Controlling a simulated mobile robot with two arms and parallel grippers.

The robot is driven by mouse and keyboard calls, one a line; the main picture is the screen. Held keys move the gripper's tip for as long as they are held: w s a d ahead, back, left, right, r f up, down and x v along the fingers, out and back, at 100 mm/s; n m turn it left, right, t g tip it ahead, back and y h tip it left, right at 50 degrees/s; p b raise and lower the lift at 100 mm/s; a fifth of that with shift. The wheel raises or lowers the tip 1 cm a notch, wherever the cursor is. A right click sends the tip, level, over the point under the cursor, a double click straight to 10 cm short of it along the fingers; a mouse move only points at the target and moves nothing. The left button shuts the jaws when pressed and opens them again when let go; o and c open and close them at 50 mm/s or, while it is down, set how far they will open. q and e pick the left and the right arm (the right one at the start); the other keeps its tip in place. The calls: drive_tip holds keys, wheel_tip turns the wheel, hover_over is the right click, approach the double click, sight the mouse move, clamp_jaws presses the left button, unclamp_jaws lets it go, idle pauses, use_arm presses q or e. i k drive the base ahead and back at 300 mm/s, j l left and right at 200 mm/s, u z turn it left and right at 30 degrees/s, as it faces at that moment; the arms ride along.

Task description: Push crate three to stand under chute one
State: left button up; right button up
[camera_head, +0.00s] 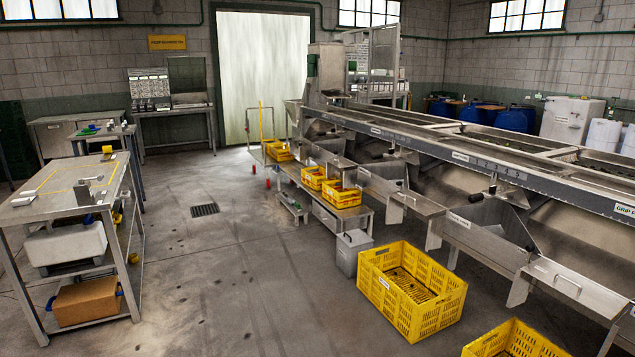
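A large yellow slatted crate (375,293) stands upright on the floor at the lower middle right, in front of the sizer. A second yellow crate (485,351) is cut off by the bottom edge at the right. Both have a small white label that I cannot read, so I cannot tell which is crate three. Steel chutes slope from the sizer: one at the right (575,285), one in the middle (480,226) and one farther back (398,196). Their number plates are too small to read. Neither of my grippers is in view.
Smaller yellow crates (342,197) sit on a low steel stand (345,213) farther back. A grey bin (354,255) stands behind the large crate. A steel workbench (55,195) is at the left. The concrete floor between is clear, with a drain grate (204,210).

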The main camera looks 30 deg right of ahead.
sight(315, 181)
drive_tip(key=i+l+z, duration=0.3)
drive_tip(key=i, duration=0.65)
drive_tip(key=i+z, duration=0.3)
drive_tip(key=i, duration=2.95)
